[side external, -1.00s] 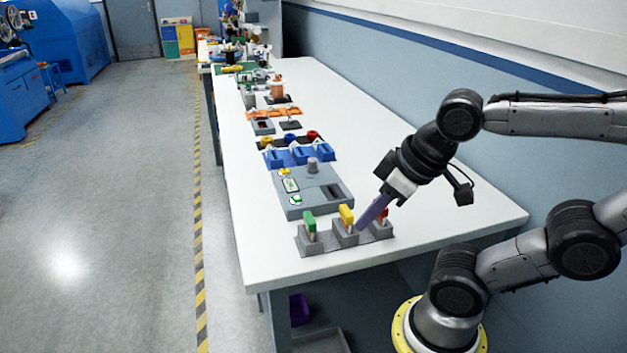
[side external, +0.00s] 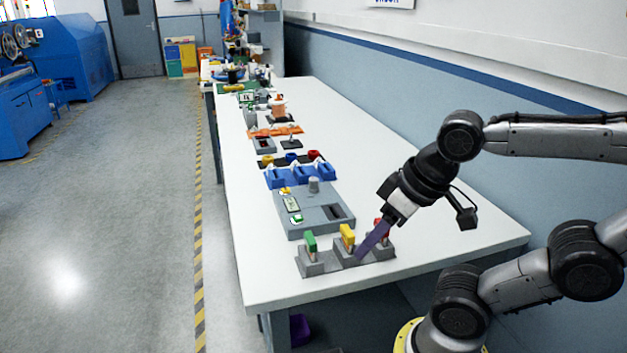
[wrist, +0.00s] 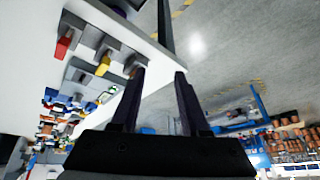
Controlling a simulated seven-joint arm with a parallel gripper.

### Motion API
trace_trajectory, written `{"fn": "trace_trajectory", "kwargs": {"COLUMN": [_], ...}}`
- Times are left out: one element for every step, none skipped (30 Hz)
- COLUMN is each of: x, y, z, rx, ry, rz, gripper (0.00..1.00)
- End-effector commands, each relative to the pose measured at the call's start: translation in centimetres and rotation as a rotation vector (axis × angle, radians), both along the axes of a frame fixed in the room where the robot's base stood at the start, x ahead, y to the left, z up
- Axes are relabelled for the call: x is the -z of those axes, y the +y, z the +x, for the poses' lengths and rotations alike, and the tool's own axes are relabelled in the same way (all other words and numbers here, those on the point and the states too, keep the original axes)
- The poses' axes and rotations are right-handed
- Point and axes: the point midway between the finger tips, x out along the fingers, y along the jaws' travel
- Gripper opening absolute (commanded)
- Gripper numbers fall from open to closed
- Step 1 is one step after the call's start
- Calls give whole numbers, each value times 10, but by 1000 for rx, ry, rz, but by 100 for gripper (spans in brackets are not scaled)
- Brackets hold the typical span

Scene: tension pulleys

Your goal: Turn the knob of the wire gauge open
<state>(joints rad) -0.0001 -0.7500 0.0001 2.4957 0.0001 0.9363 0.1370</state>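The grey box (side external: 316,209) that looks like the wire gauge lies on the bench behind the stand with coloured handles. It has a round grey knob (side external: 314,184) at its back edge, a small display, green and yellow parts and a dark slot. It also shows partly in the wrist view (wrist: 83,74), where I cannot make out the knob. My gripper (side external: 359,257) points down at the near stand, between its yellow and red handles, apart from the knob. In the wrist view my gripper's fingers (wrist: 160,72) are spread with nothing visible between them.
The grey stand (side external: 312,267) carries green (side external: 310,241), yellow (side external: 347,234) and red (side external: 379,226) handles, close to my fingers. Behind the gauge stands a blue unit (side external: 300,177), then several other devices. The bench (side external: 420,240) is clear to the right.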

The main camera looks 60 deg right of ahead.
Motion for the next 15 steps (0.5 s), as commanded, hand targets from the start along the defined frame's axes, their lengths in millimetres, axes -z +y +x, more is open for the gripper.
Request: {"fn": "trace_trajectory", "kwargs": {"x": [-8,-16,-27,-36,-45,-57,-65,-73,-85,-93,-101,-111,-119,-126,-135], "y": [0,0,0,0,-1,-2,-3,-5,-7,-10,-12,-17,-21,-25,-32], "z": [1,3,6,10,14,21,26,32,41,47,55,66,76,85,99], "rx": [53,92,148,192,238,299,346,392,457,508,560,633,688,746,825], "ry": [-5,-11,-16,-16,-15,-11,-5,-1,4,12,16,25,32,40,50], "rz": [26,46,75,97,117,144,164,182,207,224,242,266,283,300,322], "gripper": [56,61,68,70,70,70,70,70,70,70,70,70,70,70,70]}}
